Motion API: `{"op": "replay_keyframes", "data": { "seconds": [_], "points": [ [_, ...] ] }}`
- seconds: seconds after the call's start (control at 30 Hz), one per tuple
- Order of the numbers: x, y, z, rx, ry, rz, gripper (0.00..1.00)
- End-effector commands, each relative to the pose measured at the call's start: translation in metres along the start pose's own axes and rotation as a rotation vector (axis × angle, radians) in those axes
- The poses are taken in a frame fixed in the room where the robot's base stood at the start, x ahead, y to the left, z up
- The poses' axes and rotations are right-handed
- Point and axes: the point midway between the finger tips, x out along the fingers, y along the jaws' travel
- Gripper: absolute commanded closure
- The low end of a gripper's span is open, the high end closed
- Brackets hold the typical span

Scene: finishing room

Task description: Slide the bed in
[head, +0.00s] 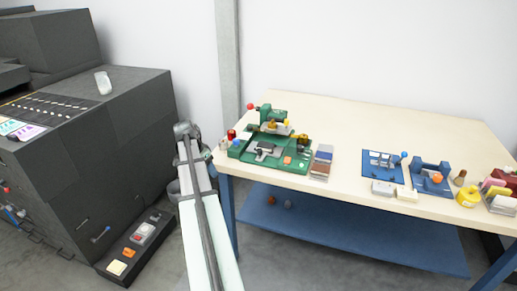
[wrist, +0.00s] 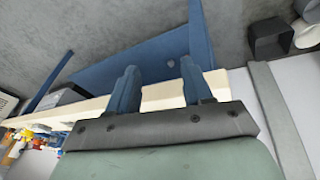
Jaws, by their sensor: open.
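A green press (head: 272,133) stands at the left end of the cream-topped table (head: 345,160). The table's cream edge runs behind the fingers. My gripper is away from the press; its fingertips are not clear in the head view.
A blue device (head: 431,178) and a blue board (head: 384,165) stand farther right on the table. A large dark machine (head: 100,150) stands at left. A blue shelf (head: 350,240) lies under the table.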

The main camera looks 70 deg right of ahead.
Motion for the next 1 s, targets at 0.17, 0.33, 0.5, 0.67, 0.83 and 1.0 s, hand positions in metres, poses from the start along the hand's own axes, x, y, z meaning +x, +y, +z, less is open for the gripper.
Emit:
{"op": "replay_keyframes", "data": {
  "seconds": [0.17, 0.33, 0.5, 0.67, 0.83, 1.0],
  "points": [
    [-0.048, 0.037, -0.079, 0.199, 0.039, -0.007, 0.50],
    [-0.087, 0.077, -0.134, 0.359, 0.070, -0.009, 0.50],
    [-0.112, 0.105, -0.165, 0.461, 0.090, -0.010, 0.50],
    [-0.119, 0.116, -0.175, 0.496, 0.096, -0.009, 0.50],
    [-0.105, 0.116, -0.177, 0.499, 0.096, -0.009, 0.50],
    [-0.078, 0.117, -0.179, 0.498, 0.095, -0.008, 0.50]
  ]
}}
